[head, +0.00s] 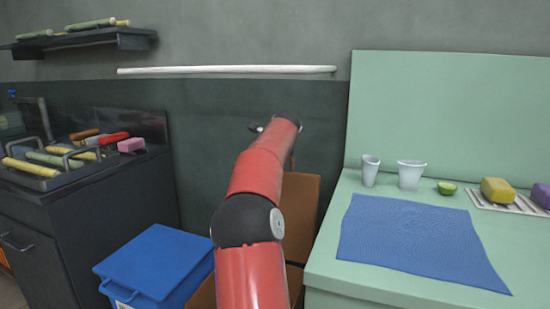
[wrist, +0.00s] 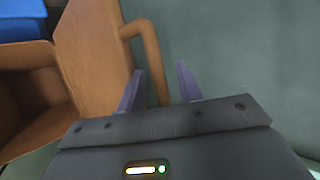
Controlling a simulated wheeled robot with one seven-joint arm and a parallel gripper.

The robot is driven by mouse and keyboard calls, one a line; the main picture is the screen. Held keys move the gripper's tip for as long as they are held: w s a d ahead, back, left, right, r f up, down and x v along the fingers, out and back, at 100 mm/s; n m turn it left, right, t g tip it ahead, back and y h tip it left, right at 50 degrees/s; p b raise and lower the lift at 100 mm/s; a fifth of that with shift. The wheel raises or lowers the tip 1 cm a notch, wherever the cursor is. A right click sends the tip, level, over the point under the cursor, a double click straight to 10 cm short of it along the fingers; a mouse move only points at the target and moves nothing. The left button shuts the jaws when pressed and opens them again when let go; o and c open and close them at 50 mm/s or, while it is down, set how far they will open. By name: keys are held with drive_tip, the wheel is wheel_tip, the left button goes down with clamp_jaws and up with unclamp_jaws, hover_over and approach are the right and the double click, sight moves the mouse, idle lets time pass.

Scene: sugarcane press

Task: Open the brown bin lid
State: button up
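The brown bin (head: 203,296) stands between the blue bin and the green counter, partly hidden behind my arm. Its brown lid (head: 301,207) stands raised, about upright, at the back. In the wrist view the lid (wrist: 88,50) shows with a bar handle (wrist: 151,62), and the bin's open inside (wrist: 28,92) is at the left. My gripper (wrist: 160,76) is open, its two purple fingers on either side of the handle. A gap shows between the handle and the right finger. Contact with the left finger is unclear. In the head view my arm hides most of the gripper.
A blue bin (head: 155,262) with its lid down is left of the brown bin. The green counter (head: 325,251) at the right bears cups and a blue cloth (head: 418,242). A dark cabinet (head: 105,200) is at the left. The wall is close behind the lid.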

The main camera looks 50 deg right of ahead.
drive_tip(key=v, duration=0.7)
drive_tip(key=shift+a+r, duration=0.1)
drive_tip(key=shift+r, duration=0.05)
